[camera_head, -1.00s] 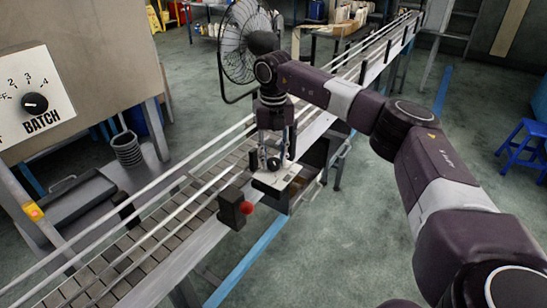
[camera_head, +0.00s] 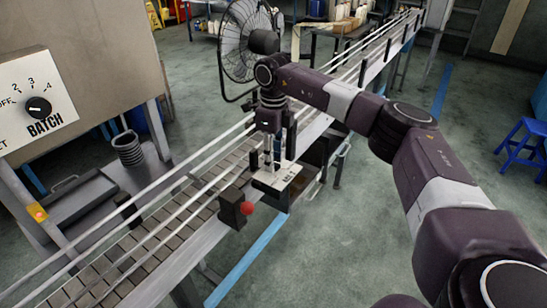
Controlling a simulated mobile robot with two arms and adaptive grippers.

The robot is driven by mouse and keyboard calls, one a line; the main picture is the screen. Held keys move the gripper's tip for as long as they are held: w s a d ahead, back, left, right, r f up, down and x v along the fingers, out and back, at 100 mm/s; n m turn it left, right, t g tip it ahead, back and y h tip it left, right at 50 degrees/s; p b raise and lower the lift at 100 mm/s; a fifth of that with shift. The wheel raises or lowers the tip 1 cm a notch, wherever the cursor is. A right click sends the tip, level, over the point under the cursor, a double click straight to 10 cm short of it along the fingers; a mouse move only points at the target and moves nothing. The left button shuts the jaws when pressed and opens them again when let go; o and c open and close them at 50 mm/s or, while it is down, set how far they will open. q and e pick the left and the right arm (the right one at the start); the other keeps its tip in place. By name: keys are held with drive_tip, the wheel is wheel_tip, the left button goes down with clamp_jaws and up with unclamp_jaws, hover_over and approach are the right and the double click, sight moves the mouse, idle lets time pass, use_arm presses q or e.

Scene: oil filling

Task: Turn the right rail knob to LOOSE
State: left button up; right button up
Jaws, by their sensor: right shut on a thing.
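My right gripper (camera_head: 279,166) reaches down onto a white label plate (camera_head: 286,178) at the near side of the conveyor. Its fingers are shut on the right rail knob, which is mostly hidden behind them. The plate carries dark markings too small to read, so I cannot tell which setting the knob points to. My left gripper is not in view.
A black box with a red button (camera_head: 247,208) sits beside the plate on the conveyor edge. White guide rails run along the slatted belt (camera_head: 150,238). A BATCH dial panel (camera_head: 38,83) stands at left. A fan (camera_head: 243,48) stands behind.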

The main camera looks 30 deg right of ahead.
drive_tip(key=n, duration=0.3)
drive_tip(key=shift+r+n, duration=0.1)
drive_tip(key=shift+n, duration=1.9)
drive_tip(key=shift+w, duration=0.1)
drive_tip(key=o, duration=1.2)
drive_tip(key=shift+c, duration=0.2)
wheel_tip(320, 180, up, 12)
